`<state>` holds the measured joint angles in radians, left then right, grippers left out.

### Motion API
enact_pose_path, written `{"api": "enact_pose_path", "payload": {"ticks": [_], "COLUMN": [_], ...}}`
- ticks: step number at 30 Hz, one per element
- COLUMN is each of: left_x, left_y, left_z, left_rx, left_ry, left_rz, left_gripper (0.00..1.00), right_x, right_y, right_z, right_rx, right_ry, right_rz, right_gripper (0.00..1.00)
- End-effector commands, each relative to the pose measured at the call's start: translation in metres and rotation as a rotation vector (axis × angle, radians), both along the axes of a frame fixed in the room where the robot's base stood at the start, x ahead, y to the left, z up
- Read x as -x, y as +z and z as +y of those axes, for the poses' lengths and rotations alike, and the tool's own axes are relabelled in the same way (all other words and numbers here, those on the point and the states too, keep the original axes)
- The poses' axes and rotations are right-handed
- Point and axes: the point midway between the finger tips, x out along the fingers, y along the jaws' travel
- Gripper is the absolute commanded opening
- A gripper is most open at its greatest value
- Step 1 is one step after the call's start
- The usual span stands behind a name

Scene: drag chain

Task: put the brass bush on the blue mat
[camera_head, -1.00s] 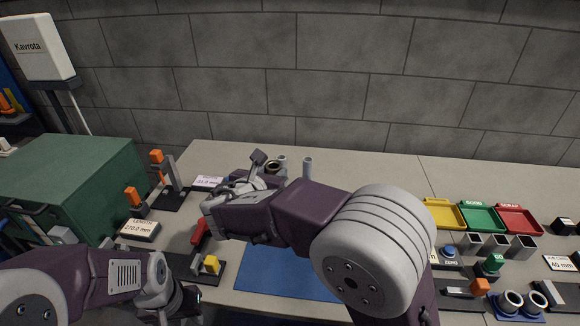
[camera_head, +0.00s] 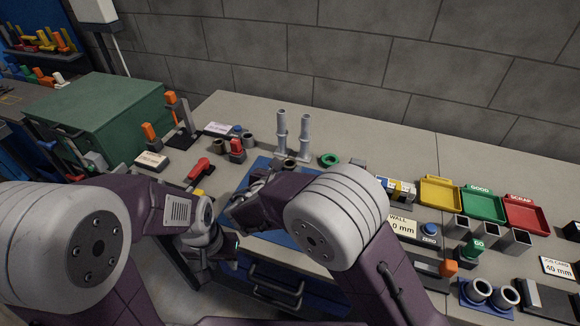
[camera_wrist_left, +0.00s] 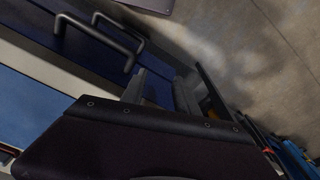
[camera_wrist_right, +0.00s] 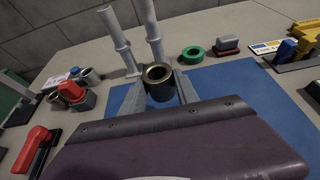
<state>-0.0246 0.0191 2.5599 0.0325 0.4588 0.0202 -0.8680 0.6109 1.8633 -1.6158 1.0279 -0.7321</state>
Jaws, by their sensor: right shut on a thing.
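The brass bush (camera_wrist_right: 158,74), a short dark-gold ring, is between the fingertips of my right gripper (camera_wrist_right: 158,92), which is shut on it. The bush also shows in the head view (camera_head: 290,163). The blue mat (camera_wrist_right: 228,96) lies below and behind the bush in the right wrist view; I cannot tell the gap between them. In the head view the mat (camera_head: 298,252) is partly hidden by my right arm. My left gripper (camera_wrist_left: 158,92) has its fingers apart, with nothing between them, beside the table front with its drawer handles.
Two grey stepped posts (camera_head: 304,135) stand just behind the bush, with a green ring (camera_head: 329,160) to their right. Yellow, green and red trays (camera_head: 524,214) stand at the right.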

Motion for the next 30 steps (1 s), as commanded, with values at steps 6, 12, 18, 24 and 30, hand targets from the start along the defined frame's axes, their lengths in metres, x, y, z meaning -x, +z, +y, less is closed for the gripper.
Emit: {"api": "enact_pose_path", "payload": {"ticks": [6, 12, 18, 24, 30], "left_x": [0.000, 0.000, 0.000, 0.000, 0.000], "left_y": [-0.005, -0.022, -0.041, -0.046, -0.045], "left_z": [0.000, 0.000, 0.000, 0.000, 0.000], "left_rx": [0.000, 0.000, 0.000, 0.000, 0.000], "left_ry": [0.000, 0.000, 0.000, 0.000, 0.000], "left_rz": [0.000, 0.000, 0.000, 0.000, 0.000], "left_gripper": [0.36, 0.36, 0.36, 0.36, 0.36], "right_x": [0.000, 0.000, 0.000, 0.000, 0.000], "right_y": [-0.005, -0.024, -0.046, -0.053, -0.051], "right_z": [0.000, 0.000, 0.000, 0.000, 0.000], "right_rx": [0.000, 0.000, 0.000, 0.000, 0.000], "right_ry": [0.000, 0.000, 0.000, 0.000, 0.000], "right_rz": [-0.001, -0.001, -0.001, -0.001, -0.001], "right_gripper": [0.00, 0.00, 0.00, 0.00, 0.00]}}
